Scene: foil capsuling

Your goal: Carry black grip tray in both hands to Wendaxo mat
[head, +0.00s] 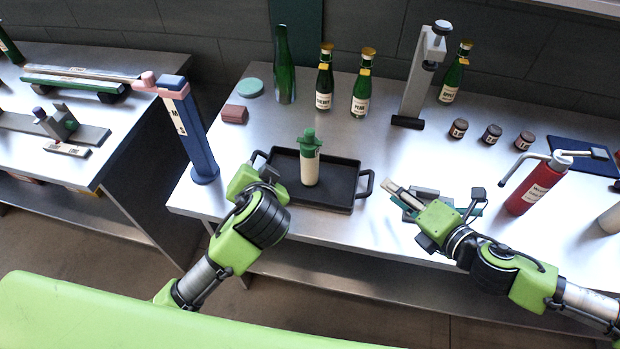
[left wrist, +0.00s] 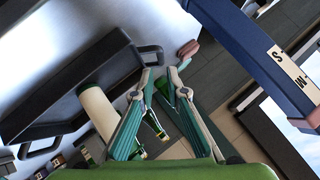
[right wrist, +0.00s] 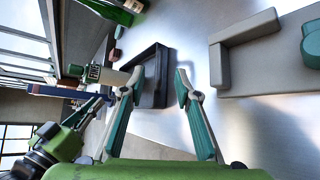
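The black grip tray (head: 340,200) lies on the steel table, with a loop handle at each end. A pale bottle with a green top (head: 309,167) stands upright in it; the left wrist view shows the bottle (left wrist: 98,110) too. My left gripper (left wrist: 160,72) is open, its fingertips close to the tray's left handle (left wrist: 150,48); whether they touch cannot be told. In the head view my left arm partly covers that end. My right gripper (right wrist: 160,74) is open, just right of the tray's right handle. A dark blue mat (head: 580,153) lies at the back right; its name is not readable.
A blue post (head: 190,140) stands left of the tray. Green bottles (head: 361,85) and a grey stand (head: 416,85) are behind. A grey block (head: 424,194) and a red cylinder (head: 535,188) stand to the right.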

